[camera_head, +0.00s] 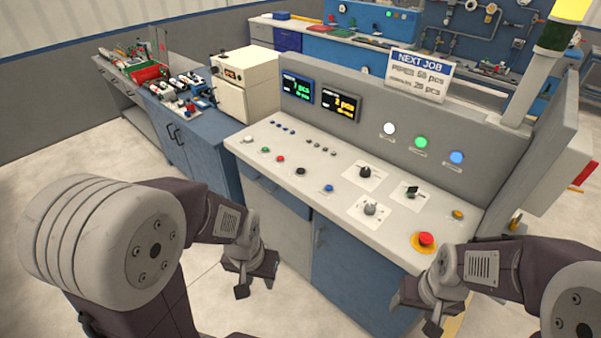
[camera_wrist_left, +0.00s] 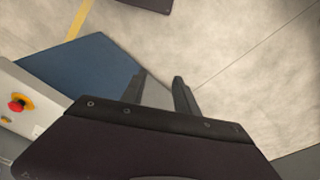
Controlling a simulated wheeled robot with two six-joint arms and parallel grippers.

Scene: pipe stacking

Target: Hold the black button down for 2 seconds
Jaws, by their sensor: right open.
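The black button (camera_head: 300,171) sits in the front row of round buttons on the light sloping top of the control console (camera_head: 345,212). It lies between a red button (camera_head: 280,158) and a blue button (camera_head: 328,188). My left gripper (camera_head: 255,287) is open and empty, low in front of the console and apart from it. Its two spread fingers also show in the left wrist view (camera_wrist_left: 160,88), above the floor. My right gripper (camera_head: 420,318) is open in front of the console's right end, below the emergency stop. Nothing touches the black button.
A red emergency stop (camera_head: 425,240) on a yellow base stands at the console's right front. Rotary knobs (camera_head: 370,209) stand right of the buttons. Green and white buttons lie to the left. Two small displays (camera_head: 340,102) and lit lamps (camera_head: 421,142) are on the back panel.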

